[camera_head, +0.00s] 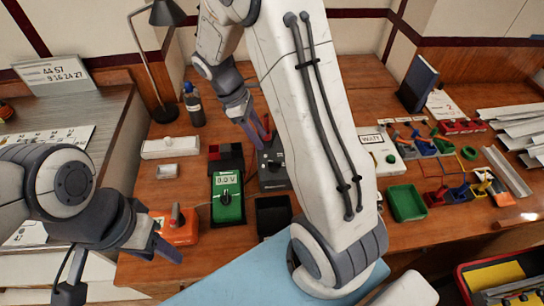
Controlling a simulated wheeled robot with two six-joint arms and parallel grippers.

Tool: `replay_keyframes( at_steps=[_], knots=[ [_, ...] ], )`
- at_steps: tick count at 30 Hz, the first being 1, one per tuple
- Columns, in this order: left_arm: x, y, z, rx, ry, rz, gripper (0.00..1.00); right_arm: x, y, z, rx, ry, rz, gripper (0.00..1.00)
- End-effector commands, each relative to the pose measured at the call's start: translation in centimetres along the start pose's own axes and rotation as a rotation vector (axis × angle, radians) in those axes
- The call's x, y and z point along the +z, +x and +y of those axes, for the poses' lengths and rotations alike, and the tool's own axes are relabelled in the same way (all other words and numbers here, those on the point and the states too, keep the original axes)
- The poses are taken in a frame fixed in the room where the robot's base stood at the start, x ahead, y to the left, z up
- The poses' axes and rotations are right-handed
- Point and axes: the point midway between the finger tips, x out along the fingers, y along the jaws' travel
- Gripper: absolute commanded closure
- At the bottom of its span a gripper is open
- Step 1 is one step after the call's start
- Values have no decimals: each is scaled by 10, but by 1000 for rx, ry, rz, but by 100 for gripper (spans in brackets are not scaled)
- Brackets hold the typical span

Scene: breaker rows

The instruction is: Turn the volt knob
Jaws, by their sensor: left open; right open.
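A green meter box (228,198) stands on the wooden bench near the centre, with a "0.0 V" display at its top. A dark knob (226,197) sits on its green face below the display. My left gripper (163,250) is open, to the left of and nearer than the green box, close to an orange box (178,228). My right gripper (252,130) is open, above and behind the green box, beside a dark grey device (272,170). Neither gripper touches the knob. My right arm crosses the middle of the view and hides part of the bench.
A black open bin (273,214) stands right of the green box. Red and dark bins (226,158) stand behind it. A white device (381,155), a green tray (407,203) and several coloured breakers fill the right. A lamp (160,60) and bottle (194,105) stand at the back.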

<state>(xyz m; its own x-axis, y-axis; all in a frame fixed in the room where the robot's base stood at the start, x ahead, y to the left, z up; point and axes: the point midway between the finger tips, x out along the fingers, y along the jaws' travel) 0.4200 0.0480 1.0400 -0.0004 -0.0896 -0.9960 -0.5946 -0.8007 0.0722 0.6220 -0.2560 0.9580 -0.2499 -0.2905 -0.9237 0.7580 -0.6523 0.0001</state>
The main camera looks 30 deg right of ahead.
Motion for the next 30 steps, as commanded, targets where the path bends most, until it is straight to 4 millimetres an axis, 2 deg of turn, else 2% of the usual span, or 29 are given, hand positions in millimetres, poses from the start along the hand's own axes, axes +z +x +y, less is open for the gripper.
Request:
replay_keyframes(
  at_steps=[15,21,29,30],
  knots=[
    [0,1,0,0,0,0,50,1,86,-1,-4,0,-3,54],
    [0,1,0,0,0,0,50,1,100,-1,-2,1,0,54],
    [0,1,0,0,0,0,50,0,101,0,-1,2,1,54],
    [0,1,0,0,0,0,50,0,101,0,-1,1,1,61]
  ],
)
